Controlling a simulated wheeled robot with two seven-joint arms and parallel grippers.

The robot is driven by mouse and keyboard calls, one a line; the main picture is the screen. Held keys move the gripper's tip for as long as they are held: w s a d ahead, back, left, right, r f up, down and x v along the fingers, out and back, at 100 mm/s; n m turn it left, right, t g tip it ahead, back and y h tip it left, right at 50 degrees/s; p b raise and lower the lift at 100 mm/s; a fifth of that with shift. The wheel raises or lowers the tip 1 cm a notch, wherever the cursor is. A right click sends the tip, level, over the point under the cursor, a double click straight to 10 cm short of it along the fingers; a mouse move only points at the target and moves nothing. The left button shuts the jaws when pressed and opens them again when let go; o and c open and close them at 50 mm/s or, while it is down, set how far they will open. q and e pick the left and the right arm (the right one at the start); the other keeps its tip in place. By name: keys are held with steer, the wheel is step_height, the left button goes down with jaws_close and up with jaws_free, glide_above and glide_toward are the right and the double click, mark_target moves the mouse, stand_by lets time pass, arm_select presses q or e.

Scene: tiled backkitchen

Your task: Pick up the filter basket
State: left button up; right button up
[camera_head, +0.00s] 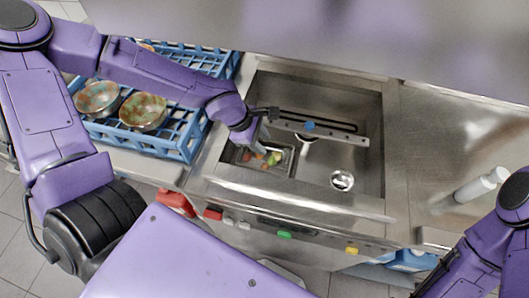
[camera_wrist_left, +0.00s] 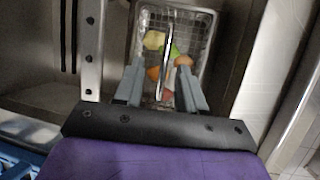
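The filter basket (camera_wrist_left: 205,30) is a rectangular metal wire basket with a thin handle bar across it. Several food scraps, yellow, green and orange, lie in it. In the head view the basket (camera_head: 288,165) sits in the left front part of the steel sink. My left gripper (camera_wrist_left: 160,88) is open, its two grey fingers apart and pointing at the basket, with the handle bar showing between them. In the head view the left gripper (camera_head: 262,150) is over the basket and partly hides it. Whether the fingers touch it cannot be told. My right gripper is out of view.
The steel sink (camera_head: 355,105) has a crossbar (camera_head: 345,133) and a round drain (camera_head: 342,180). A blue dish rack (camera_head: 185,145) with patterned bowls (camera_head: 143,111) stands at the left. White cylinders (camera_head: 480,185) are on the right counter, which is otherwise mostly clear.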

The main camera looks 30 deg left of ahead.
mark_target(266, 148)
arm_select(q)
steer(key=x, duration=0.1)
steer(key=b+x, duration=0.1)
steer(key=x, duration=0.2)
steer(key=shift+s+f+b, duration=0.25)
steer(key=shift+f+b, duration=0.05)
steer(key=shift+f, duration=0.15)
steer(key=shift+w+d+f, duration=0.2)
steer(key=shift+d+f, duration=0.05)
jaws_close()
steer(key=shift+r, duration=0.1)
